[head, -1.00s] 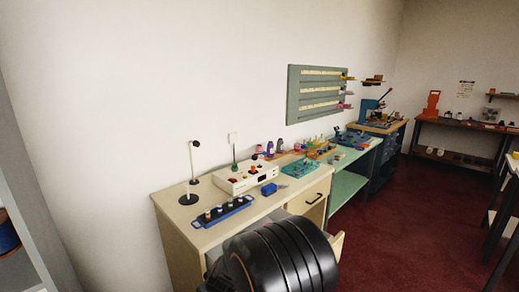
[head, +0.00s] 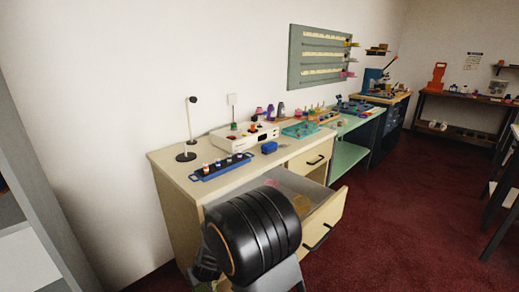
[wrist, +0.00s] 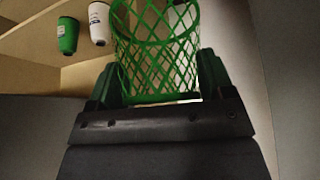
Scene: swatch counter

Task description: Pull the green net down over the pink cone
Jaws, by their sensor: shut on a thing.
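The green net (wrist: 156,52) is an open lattice tube. In the wrist view it stands between the two fingers of my gripper (wrist: 155,88), which is shut on its near end. I cannot make out a pink cone in the wrist view. In the head view my black arm link hides the gripper and the net. A small magenta cone-like thing (head: 270,110) stands at the back of the desk; I cannot tell whether it is the pink cone.
In the head view, an open drawer (head: 325,215) holds pinkish and yellowish shapes. The desk carries a blue rack (head: 220,168), a white box (head: 243,138) and a blue block (head: 269,147).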

